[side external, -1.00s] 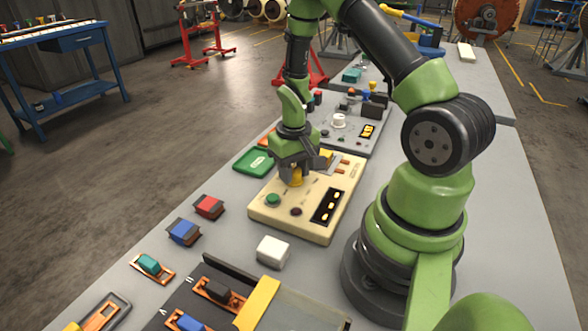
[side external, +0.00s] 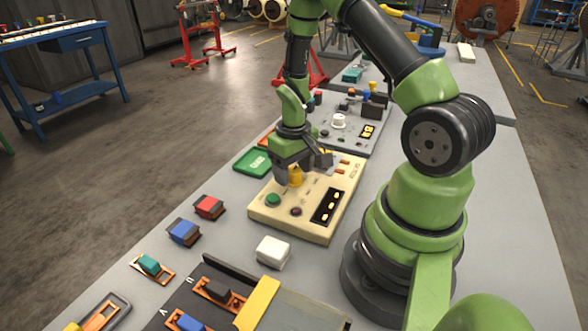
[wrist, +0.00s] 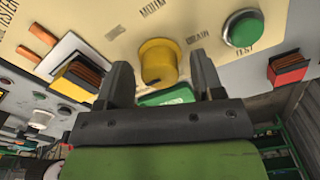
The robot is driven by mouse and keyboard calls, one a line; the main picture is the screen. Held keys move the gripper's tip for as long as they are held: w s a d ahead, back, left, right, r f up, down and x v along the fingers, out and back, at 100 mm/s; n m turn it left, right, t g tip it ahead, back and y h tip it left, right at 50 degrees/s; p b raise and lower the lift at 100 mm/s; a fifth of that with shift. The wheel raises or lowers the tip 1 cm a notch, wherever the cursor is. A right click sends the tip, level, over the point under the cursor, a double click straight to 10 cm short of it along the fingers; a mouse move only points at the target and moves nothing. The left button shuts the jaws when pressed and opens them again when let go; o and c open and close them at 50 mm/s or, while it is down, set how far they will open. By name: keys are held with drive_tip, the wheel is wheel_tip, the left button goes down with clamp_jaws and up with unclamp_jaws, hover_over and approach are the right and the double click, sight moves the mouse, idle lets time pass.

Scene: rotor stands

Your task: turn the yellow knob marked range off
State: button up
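The yellow knob (side external: 295,176) stands on a cream control panel (side external: 265,218), below my gripper (side external: 302,167). In the wrist view the yellow knob (wrist: 157,62) shows between my two dark fingers, with a gap visible on its right side and a narrow one on its left. My gripper is open around or just above the knob; the exact height is unclear. I cannot make out the word range or an off mark.
A green button (side external: 273,200), a dark red button (side external: 296,211) and a black strip with yellow lights (side external: 327,206) are on the same panel. A green tray (side external: 253,162) lies to its left, a white block (side external: 272,252) in front. A grey panel (side external: 350,130) stands behind.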

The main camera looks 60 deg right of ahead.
sight(293, 170)
wheel_tip(293, 170, up, 10)
idle(0.7)
drive_tip(key=s+a+r+t, duration=0.35)
drive_tip(key=a+r, duration=0.55)
drive_tip(key=r, duration=0.3)
drive_tip(key=s+a+r+t+y, duration=0.2)
drive_tip(key=s+a+r+t, duration=0.1)
drive_tip(key=s+a+r, duration=0.2)
drive_tip(key=shift+s+a+r+t, duration=0.25)
drive_tip(key=shift+s+a+t, duration=0.1)
drive_tip(key=shift+s+a, duration=0.5)
